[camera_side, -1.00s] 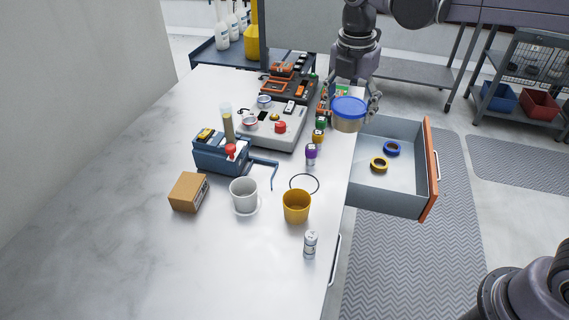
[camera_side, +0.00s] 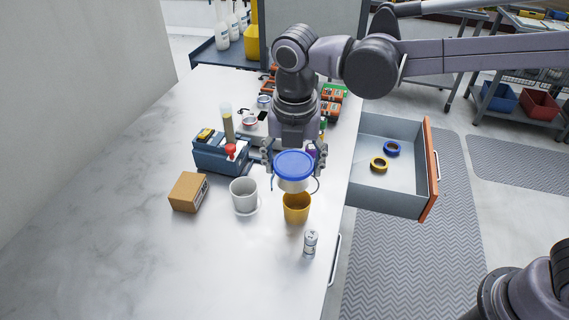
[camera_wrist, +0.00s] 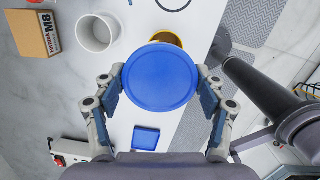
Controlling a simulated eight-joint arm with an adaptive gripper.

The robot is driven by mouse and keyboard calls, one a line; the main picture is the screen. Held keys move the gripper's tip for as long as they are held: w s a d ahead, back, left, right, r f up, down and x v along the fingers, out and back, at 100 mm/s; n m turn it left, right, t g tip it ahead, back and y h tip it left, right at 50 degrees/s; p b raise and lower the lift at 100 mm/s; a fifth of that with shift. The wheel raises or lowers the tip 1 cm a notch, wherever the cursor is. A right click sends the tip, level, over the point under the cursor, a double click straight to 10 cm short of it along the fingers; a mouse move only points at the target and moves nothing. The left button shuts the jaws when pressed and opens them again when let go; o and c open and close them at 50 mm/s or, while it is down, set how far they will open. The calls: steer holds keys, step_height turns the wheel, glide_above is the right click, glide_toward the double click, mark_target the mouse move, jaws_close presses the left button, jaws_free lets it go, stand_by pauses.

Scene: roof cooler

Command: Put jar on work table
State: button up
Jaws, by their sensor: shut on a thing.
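The jar has a blue lid and a pale, see-through body. My gripper (camera_side: 293,160) is shut on the jar (camera_side: 294,168) and holds it upright above the white work table (camera_side: 190,260). In the side view the jar appears just behind and above the yellow cup (camera_side: 297,212). In the wrist view the jar's lid (camera_wrist: 160,77) fills the space between the fingers and hides most of the yellow cup (camera_wrist: 167,37). The jar's underside and its gap to the table cannot be judged exactly.
A white cup (camera_side: 243,197), a cardboard box (camera_side: 188,192) and a small white bottle (camera_side: 310,244) stand near the yellow cup. A blue tool holder (camera_side: 220,157) is farther left. An open drawer (camera_side: 385,190) holds two tape rolls. The table's front left is clear.

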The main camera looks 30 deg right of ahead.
steer(key=a+f, duration=0.2)
steer(key=a, duration=0.1)
steer(key=s+a+f, duration=0.1)
steer(key=a+f, duration=0.2)
steer(key=a, duration=0.1)
steer(key=s+a+f, duration=0.1)
steer(key=a+f, duration=0.1)
steer(key=a, duration=0.2)
steer(key=shift+s+a+f, duration=0.15)
steer(key=shift+s+f, duration=0.05)
steer(key=shift+s, duration=0.05)
steer(key=shift+f, duration=1.95)
steer(key=shift+f, duration=0.15)
steer(key=o, duration=1.3)
steer(key=shift+o, duration=0.2)
